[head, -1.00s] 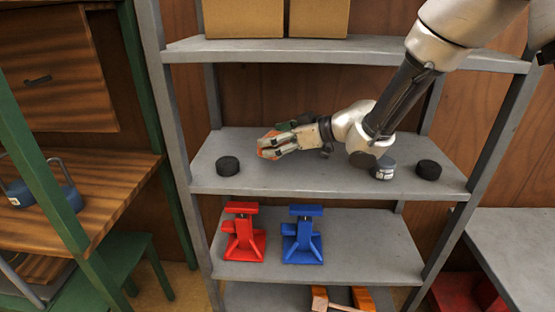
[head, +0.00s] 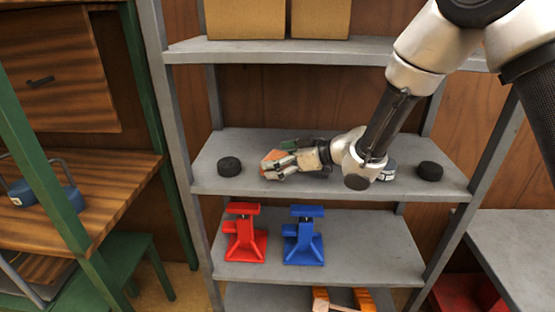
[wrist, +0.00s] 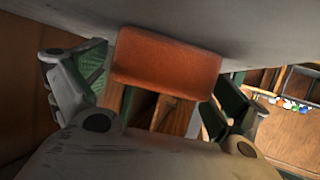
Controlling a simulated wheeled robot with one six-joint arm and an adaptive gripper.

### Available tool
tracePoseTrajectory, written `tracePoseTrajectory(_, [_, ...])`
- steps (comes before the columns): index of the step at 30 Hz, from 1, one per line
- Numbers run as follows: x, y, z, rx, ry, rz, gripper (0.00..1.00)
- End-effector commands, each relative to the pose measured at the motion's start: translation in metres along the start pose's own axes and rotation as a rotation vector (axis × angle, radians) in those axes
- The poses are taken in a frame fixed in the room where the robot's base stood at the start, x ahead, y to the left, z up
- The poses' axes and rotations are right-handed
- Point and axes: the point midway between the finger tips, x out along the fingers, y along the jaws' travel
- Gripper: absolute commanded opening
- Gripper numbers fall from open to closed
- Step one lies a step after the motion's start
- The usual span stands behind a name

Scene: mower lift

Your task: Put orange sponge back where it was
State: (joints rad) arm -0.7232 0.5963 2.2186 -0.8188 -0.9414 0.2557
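The orange sponge (wrist: 166,64) is a block with rounded corners, between the two green-padded fingers of my gripper (wrist: 155,88) in the wrist view. The fingers are closed in on its sides, though the right contact is partly hidden. In the head view my gripper (head: 277,162) is low over the middle grey shelf (head: 300,185), pointing left, with the sponge (head: 272,157) showing orange at its tip. I cannot tell whether the sponge touches the shelf.
A black disc (head: 229,166) is left of my gripper; another black disc (head: 430,171) is at the right. A grey can (head: 389,171) is partly behind my arm. Red (head: 245,237) and blue (head: 304,240) jacks stand below. Boxes (head: 320,18) sit above.

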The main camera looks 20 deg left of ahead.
Motion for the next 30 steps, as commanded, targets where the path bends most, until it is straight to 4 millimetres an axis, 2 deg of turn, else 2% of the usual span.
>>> tracePoseTrajectory(11, [-0.004,0.001,-0.003,0.000,0.000,0.001,1.00])
tracePoseTrajectory(14, [-0.017,0.001,-0.003,0.000,0.001,0.003,1.00])
tracePoseTrajectory(24, [-0.092,0.002,-0.003,0.000,0.001,0.005,1.00])
tracePoseTrajectory(30, [-0.117,0.001,-0.002,0.001,0.000,0.003,1.00])
